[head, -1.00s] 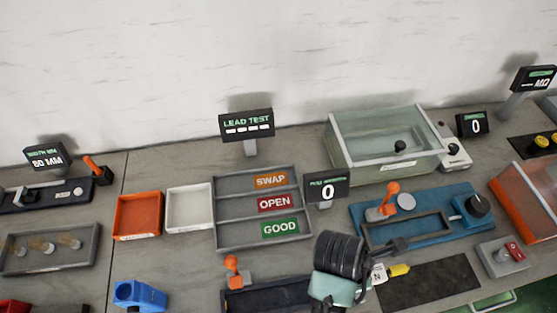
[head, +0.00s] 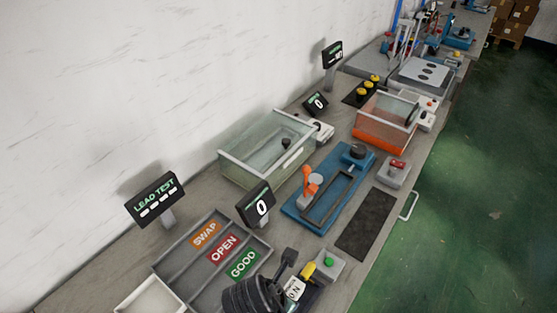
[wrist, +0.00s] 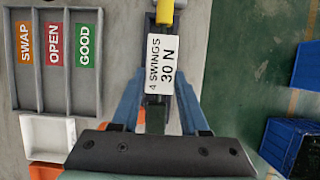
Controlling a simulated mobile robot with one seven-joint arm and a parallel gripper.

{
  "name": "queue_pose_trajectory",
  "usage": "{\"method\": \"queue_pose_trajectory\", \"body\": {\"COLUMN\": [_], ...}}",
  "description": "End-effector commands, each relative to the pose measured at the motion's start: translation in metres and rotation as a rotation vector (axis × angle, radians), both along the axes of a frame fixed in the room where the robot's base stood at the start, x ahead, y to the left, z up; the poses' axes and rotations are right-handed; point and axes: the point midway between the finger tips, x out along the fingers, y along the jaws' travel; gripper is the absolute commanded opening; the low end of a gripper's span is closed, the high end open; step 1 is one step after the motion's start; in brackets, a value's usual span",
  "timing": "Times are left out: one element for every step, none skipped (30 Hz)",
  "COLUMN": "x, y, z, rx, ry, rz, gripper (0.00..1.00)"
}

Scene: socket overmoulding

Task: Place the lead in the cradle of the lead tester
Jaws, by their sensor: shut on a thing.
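The lead shows a yellow end (head: 308,270) and a white tag (wrist: 164,64) reading "4 SWINGS 30 N"; the tag also shows in the head view (head: 295,288). My gripper (wrist: 160,88) is shut on the lead, its blue fingers on both sides behind the tag. The tag hides the grip and most of the lead. The black sign of the lead tester (head: 155,200), reading "LEAD TEST", stands behind the sorting tray. I cannot make out the cradle; a bit of orange shows behind my gripper in the wrist view.
The sorting tray (head: 171,266) has SWAP, OPEN and GOOD lanes. A white bin (head: 150,298) adjoins it. A blue fixture (head: 296,209) with an orange lever, a clear tank (head: 240,165) and a green-button box (head: 327,268) stand nearby. The black mat (head: 367,225) is empty.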

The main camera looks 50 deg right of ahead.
Motion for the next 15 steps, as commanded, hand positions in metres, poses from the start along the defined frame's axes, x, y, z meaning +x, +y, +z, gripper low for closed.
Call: {"method": "queue_pose_trajectory", "body": {"x": [-0.001,-0.001,-0.001,-0.001,-0.002,-0.001,-0.001,-0.001,-0.001,0.0,0.0,0.001,0.001,0.0,0.0], "y": [0.001,0.001,0.001,0.001,0.001,0.001,0.0,0.0,0.001,0.0,0.0,0.0,0.0,0.0,0.0], "z": [-0.015,-0.023,-0.034,-0.042,-0.05,-0.059,-0.066,-0.072,-0.078,-0.082,-0.086,-0.089,-0.091,-0.093,-0.095], "rx": [0.003,0.003,0.003,0.003,0.003,0.002,0.002,0.001,0.001,0.0,0.0,-0.001,-0.001,-0.001,0.0], "ry": [0.005,0.005,0.005,0.005,0.005,0.004,0.004,0.003,0.003,0.0,0.001,-0.001,-0.001,-0.001,0.0], "rz": [0.001,0.001,0.0,0.001,0.001,-0.001,0.001,0.001,0.001,0.001,0.0,0.0,0.0,0.001,0.001], "gripper": [0.0,0.0,0.0,0.0,0.0,0.0,0.0,0.0,0.0,0.0,0.0,0.0,0.0,0.0,0.0]}}
